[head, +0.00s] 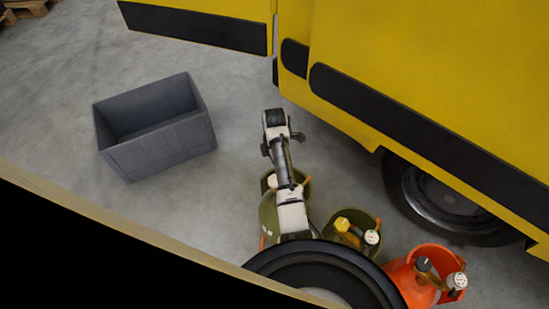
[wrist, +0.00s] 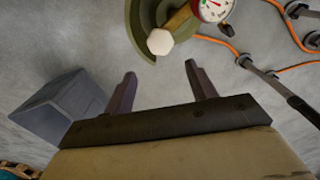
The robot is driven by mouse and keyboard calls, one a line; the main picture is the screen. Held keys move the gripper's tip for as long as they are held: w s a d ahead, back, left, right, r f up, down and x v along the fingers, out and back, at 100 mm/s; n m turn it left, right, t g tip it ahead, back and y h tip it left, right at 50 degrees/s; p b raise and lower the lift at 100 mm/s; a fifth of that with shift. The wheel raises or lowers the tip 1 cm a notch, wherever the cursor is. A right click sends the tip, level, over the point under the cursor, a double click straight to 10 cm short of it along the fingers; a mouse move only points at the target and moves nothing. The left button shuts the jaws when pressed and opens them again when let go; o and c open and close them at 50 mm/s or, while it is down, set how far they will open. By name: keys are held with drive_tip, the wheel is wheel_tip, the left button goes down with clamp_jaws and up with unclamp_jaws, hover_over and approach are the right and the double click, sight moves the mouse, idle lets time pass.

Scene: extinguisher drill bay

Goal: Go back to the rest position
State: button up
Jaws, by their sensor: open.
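My gripper (wrist: 162,82) is open in the wrist view, with nothing between its two dark fingers. Beyond the fingertips is the top of an olive extinguisher (wrist: 147,17). It has a pale hexagonal knob (wrist: 160,42) and a round gauge (wrist: 212,9). The knob shows clear of both fingers; its exact distance is hard to tell. In the head view my arm reaches over an olive extinguisher (head: 268,217) and partly hides it. My fingers cannot be made out there.
An empty grey bin (head: 165,143) stands on the floor at left. A second olive extinguisher (head: 364,218) and an orange one (head: 398,276) stand at lower right. A yellow vehicle (head: 430,70) with a black wheel (head: 410,190) fills the right. Bare floor lies between bin and arm.

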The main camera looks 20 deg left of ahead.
drive_tip(key=shift+r, duration=0.75)
